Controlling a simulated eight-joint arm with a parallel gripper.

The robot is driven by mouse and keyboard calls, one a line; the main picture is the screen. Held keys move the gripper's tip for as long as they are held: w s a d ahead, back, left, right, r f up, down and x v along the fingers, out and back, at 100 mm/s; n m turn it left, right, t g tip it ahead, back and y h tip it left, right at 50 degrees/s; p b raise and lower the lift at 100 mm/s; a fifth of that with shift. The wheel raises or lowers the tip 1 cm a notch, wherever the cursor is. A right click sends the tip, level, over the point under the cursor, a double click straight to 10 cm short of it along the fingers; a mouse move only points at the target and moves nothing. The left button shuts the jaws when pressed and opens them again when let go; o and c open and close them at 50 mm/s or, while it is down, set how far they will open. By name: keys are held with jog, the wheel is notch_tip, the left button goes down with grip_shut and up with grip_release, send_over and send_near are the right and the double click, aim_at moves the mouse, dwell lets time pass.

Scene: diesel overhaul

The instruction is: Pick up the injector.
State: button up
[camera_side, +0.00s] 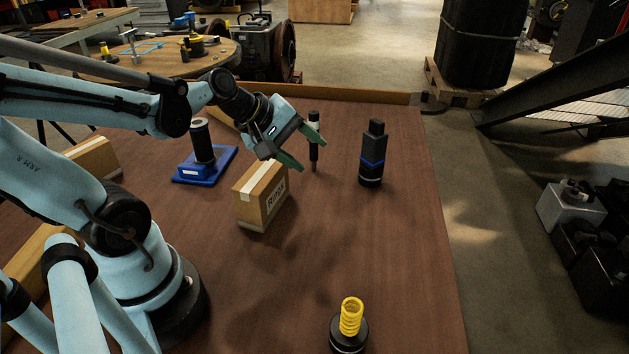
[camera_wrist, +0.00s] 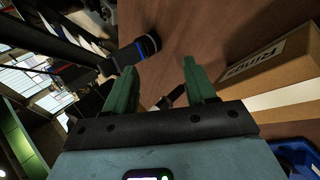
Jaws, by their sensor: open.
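A slim, dark, upright part (camera_side: 314,158), which looks like the injector, stands on the brown table right of the cardboard box. My gripper (camera_side: 311,153) is at this part, tilted downward, with its green fingers apart. One finger crosses in front of the part in the side view, hiding some of its middle. In the wrist view my gripper (camera_wrist: 162,68) is open, and a dark part with a pale tip (camera_wrist: 178,93) shows between the fingers, closer to the right one. I cannot tell whether a finger touches it.
A cardboard box (camera_side: 262,197) stands just left of the part. A black block with a blue ring (camera_side: 371,165) stands to its right. A black cylinder sits on a blue base (camera_side: 219,166) behind. A yellow spring part (camera_side: 350,319) is in front. The table's front right is mostly clear.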

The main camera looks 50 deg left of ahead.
jog(key=w+a+r+n+t, duration=0.1)
jog(key=w+a+n+t, duration=0.15)
jog(key=a+n, duration=0.7)
jog(key=n+t, duration=0.3)
jog(key=n, duration=0.7)
send_near(312, 118)
jog(key=w, duration=0.1)
jog(key=shift+g+y, duration=0.35)
jog(key=shift+y, duration=0.05)
jog(key=shift+d+x, duration=0.15)
jog(key=shift+x, duration=1.6)
jog(key=shift+d+x, duration=0.1)
jog(key=shift+x, duration=1.65)
jog(key=shift+a+x, duration=0.15)
jog(key=shift+x, duration=1.1)
jog(key=shift+a+x, duration=0.15)
jog(key=shift+x, duration=1.05)
jog(key=shift+w+r, duration=0.1)
jog(key=shift+r, duration=0.1)
grip_shut()
